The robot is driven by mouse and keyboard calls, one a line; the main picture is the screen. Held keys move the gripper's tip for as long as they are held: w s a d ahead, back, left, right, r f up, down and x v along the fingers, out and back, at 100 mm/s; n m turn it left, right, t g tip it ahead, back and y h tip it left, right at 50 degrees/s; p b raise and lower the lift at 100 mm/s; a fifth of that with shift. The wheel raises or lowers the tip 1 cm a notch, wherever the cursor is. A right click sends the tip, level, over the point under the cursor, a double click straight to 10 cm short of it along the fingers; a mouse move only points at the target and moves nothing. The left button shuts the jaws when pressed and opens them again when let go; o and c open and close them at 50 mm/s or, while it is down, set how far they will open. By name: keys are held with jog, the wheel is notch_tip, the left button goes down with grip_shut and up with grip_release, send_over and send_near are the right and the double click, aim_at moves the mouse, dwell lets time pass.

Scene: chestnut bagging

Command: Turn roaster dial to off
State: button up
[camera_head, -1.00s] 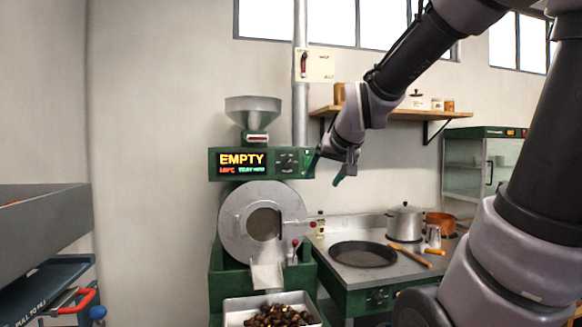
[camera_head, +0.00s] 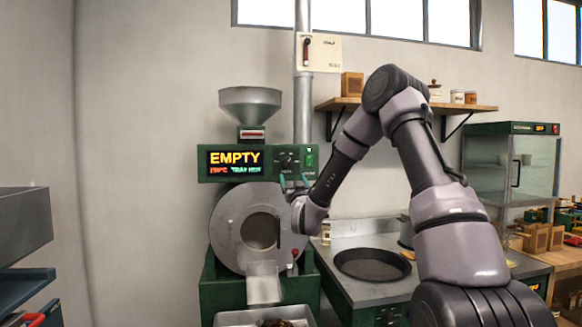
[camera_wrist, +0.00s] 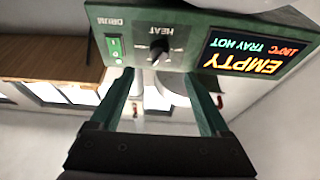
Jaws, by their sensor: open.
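The roaster (camera_head: 225,215) stands at centre left, with a green control panel whose display (camera_head: 235,161) reads EMPTY. The black dial (camera_head: 286,160) sits on the panel right of the display, beside a green switch (camera_head: 309,159). In the wrist view the picture is turned over; the dial (camera_wrist: 158,47) lies under the word HEAT, with the DRUM switch (camera_wrist: 115,48) beside it. My gripper (camera_wrist: 163,75) is open, its two green fingers on either side of the dial in the picture. In the head view my gripper (camera_head: 294,183) is just below the panel. I cannot tell whether it touches the dial.
A steel hopper (camera_head: 250,103) tops the roaster and a chute (camera_head: 263,283) leads to a tray (camera_head: 240,318) below. A dark pan (camera_head: 372,263) sits on the counter at right. A wall shelf (camera_head: 340,104) and a glass cabinet (camera_head: 512,165) stand beyond my arm.

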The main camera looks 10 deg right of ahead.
aim_at(288, 164)
jog(key=x, duration=1.1)
grip_shut()
